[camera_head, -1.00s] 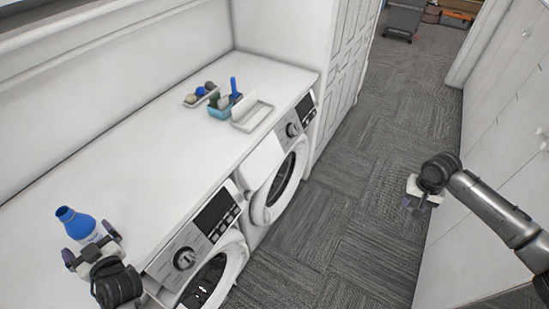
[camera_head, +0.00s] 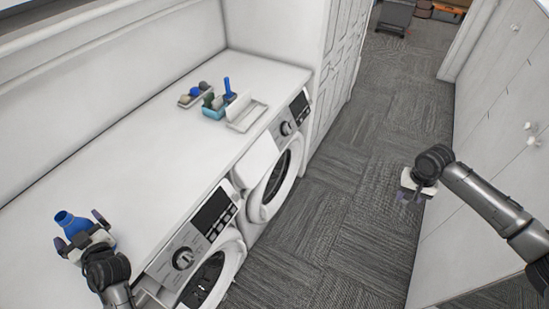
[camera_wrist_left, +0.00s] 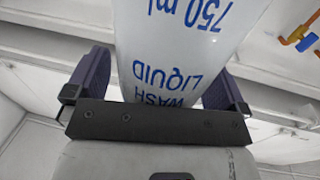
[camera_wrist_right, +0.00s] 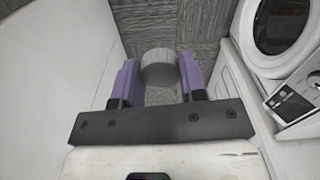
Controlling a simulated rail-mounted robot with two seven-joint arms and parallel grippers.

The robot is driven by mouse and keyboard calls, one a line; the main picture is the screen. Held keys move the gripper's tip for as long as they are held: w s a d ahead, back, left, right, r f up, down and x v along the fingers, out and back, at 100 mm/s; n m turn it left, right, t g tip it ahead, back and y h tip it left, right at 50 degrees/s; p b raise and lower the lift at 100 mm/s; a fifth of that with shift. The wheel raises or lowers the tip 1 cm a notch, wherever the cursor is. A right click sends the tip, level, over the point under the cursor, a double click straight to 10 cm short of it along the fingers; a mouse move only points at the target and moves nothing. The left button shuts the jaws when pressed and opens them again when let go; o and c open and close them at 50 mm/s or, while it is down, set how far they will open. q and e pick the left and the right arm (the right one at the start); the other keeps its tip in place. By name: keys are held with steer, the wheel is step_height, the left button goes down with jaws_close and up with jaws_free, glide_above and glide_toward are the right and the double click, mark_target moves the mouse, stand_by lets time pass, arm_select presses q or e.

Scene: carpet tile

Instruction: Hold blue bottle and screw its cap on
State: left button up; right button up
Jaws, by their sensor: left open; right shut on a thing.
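The blue bottle (camera_head: 72,223) stands upright at the near left of the white counter, with an uncapped blue neck. In the left wrist view its white lower body (camera_wrist_left: 190,40) carries blue lettering. My left gripper (camera_head: 88,232) is at the bottle, its open fingers on either side of the body. Part of the bottle is hidden behind the gripper. My right gripper (camera_head: 413,188) is over the floor at the right, far from the bottle. In the right wrist view it is shut on a round grey cap (camera_wrist_right: 159,68).
The white counter (camera_head: 150,150) is mostly bare. At its far end are a small tray of balls (camera_head: 197,94), a teal caddy (camera_head: 214,106) with a blue item, and a white tray (camera_head: 247,112). Washing machines (camera_head: 210,240) stand below. A white cabinet wall (camera_head: 480,150) is at right.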

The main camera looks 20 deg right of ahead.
arm_select(q)
steer(key=shift+c, duration=0.4)
steer(key=c, duration=1.3)
step_height(320, 180, up, 18)
steer(key=shift+r+b, duration=0.1)
steer(key=shift+b, duration=0.3)
arm_select(e)
steer(key=shift+f, duration=0.4)
